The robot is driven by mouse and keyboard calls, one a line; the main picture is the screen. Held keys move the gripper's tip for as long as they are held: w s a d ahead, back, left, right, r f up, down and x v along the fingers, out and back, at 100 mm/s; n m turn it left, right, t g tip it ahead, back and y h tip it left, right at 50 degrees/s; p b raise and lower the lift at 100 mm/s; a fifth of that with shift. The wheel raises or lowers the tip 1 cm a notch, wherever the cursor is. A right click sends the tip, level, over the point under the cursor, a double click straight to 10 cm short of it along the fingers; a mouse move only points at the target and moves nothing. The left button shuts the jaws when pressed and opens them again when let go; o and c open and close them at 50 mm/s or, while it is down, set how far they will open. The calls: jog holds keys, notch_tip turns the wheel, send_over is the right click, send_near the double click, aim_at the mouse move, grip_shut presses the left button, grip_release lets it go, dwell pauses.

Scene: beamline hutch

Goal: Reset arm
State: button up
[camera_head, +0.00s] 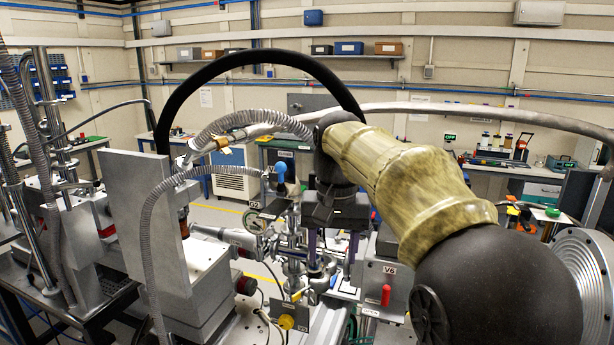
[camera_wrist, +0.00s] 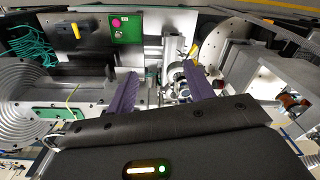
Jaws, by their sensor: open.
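My arm reaches from the lower right of the head view to the middle, over the beamline equipment. My gripper (camera_head: 332,262) points down there, its purple fingers apart with nothing seen between them. In the wrist view my gripper (camera_wrist: 164,88) shows as two purple fingers spread wide, and it is empty. Behind and between the fingers are metal fittings and small valves (camera_wrist: 178,75). I cannot tell from these views whether the fingertips touch any of them.
A grey upright block (camera_head: 150,215) and a corrugated hose (camera_head: 147,230) stand further left. A black hoop (camera_head: 250,54) arches behind.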

jog(key=s+d+f, duration=0.3)
jog(key=s+f, duration=0.1)
jog(key=f, duration=0.4)
jog(key=s+d+f+t, duration=0.1)
jog(key=s+d+f, duration=0.3)
jog(key=f, duration=0.5)
jog(key=s+d+f+t, duration=0.1)
jog(key=s+d+f, duration=0.2)
jog(key=s+f, duration=0.3)
notch_tip(320, 180, down, 3)
jog(key=shift+d+r+n, duration=0.1)
jog(key=shift+d+n, duration=0.25)
jog(key=shift+n, duration=0.05)
jog(key=shift+c, duration=0.4)
